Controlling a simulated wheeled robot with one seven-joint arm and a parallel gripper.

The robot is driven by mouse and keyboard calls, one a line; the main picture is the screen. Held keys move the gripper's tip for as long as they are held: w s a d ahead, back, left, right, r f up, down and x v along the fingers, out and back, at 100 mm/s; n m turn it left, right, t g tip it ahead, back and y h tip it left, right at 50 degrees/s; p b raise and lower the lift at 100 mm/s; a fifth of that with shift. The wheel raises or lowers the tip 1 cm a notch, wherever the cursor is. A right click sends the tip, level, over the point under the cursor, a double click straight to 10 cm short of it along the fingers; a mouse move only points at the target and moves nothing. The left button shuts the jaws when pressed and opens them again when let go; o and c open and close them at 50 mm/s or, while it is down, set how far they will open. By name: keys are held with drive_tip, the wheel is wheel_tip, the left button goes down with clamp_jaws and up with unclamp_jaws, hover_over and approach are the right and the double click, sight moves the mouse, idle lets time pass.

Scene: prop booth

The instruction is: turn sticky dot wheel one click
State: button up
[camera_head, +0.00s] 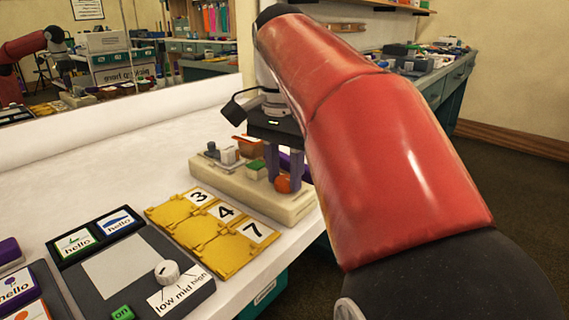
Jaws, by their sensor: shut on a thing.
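My gripper (284,172) points down over a cream board (237,191) on the white table. Its two purple-grey fingers are close around a small orange round piece (283,185) at the board's right part, and the jaws are shut on it. This piece may be the sticky dot wheel, but I see no label on it. The fingers partly cover it, and my red arm hides the area to the right. A green-topped block (256,171), a white block (229,155) and a small grey knob (212,150) stand on the same board.
Yellow flip panels (214,240) numbered 3, 4 and 7 lie in front of the board. A grey panel with a white dial (167,272) is at the lower left, beside "hello" cards (76,242). A mirror runs behind. The white table (105,160) is clear at left.

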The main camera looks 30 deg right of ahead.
drive_tip(key=n+p, duration=0.2)
drive_tip(key=n, duration=0.2)
drive_tip(key=shift+r+n, duration=0.15)
drive_tip(key=shift+n, duration=0.15)
drive_tip(key=n+p, duration=0.2)
drive_tip(key=n, duration=0.1)
drive_tip(key=shift+n, duration=0.4)
drive_tip(key=n+p, duration=0.1)
drive_tip(key=n, duration=0.2)
drive_tip(key=shift+n+p, duration=0.3)
drive_tip(key=shift+n, duration=1.7)
drive_tip(key=o, duration=1)
drive_tip(key=shift+c, duration=0.2)
